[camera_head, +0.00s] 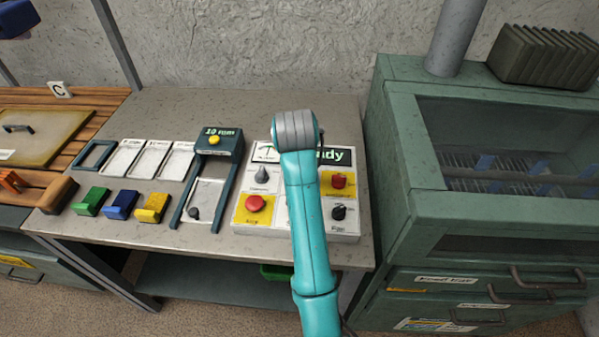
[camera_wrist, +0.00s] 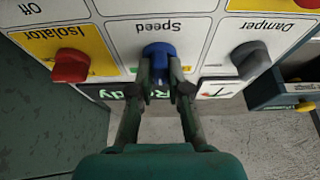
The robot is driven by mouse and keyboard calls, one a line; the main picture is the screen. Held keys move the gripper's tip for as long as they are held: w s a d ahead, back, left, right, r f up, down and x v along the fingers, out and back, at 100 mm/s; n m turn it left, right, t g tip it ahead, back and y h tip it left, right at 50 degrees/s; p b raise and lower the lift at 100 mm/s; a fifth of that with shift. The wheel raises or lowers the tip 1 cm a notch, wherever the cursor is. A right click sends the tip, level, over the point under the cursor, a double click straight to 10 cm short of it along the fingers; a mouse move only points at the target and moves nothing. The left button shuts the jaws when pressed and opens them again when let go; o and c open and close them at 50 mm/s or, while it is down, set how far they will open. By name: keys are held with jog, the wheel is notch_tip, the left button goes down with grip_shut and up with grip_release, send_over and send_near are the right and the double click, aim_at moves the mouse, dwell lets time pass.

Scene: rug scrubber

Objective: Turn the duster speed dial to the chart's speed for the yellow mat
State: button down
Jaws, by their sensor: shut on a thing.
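The blue speed dial (camera_wrist: 157,50), under the upside-down label "Speed", is on the white control panel (camera_wrist: 200,28) in the wrist view. My gripper (camera_wrist: 160,78) is shut on this dial, one finger on each side. The dial's pointer and scale marks are hidden or too small to read. In the head view my arm hides the dial and the middle of the panel (camera_head: 245,231). A small sheet with coloured marks (camera_head: 430,324) is on the green cabinet's front; its writing is unreadable, so I cannot tell if it is the chart. I cannot identify a yellow mat.
Beside the dial are the red isolator knob (camera_wrist: 70,65) and grey damper knob (camera_wrist: 250,58). The panel also carries a red button (camera_head: 255,203) and a black knob (camera_head: 339,212). Green, blue and yellow blocks (camera_head: 153,207) stand left. The green cabinet (camera_head: 390,180) rises close right.

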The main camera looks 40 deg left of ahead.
jog(key=c, duration=1.1)
grip_release()
jog(key=shift+s+f, duration=0.1)
jog(key=shift+f, duration=0.15)
jog(key=shift+r, duration=0.15)
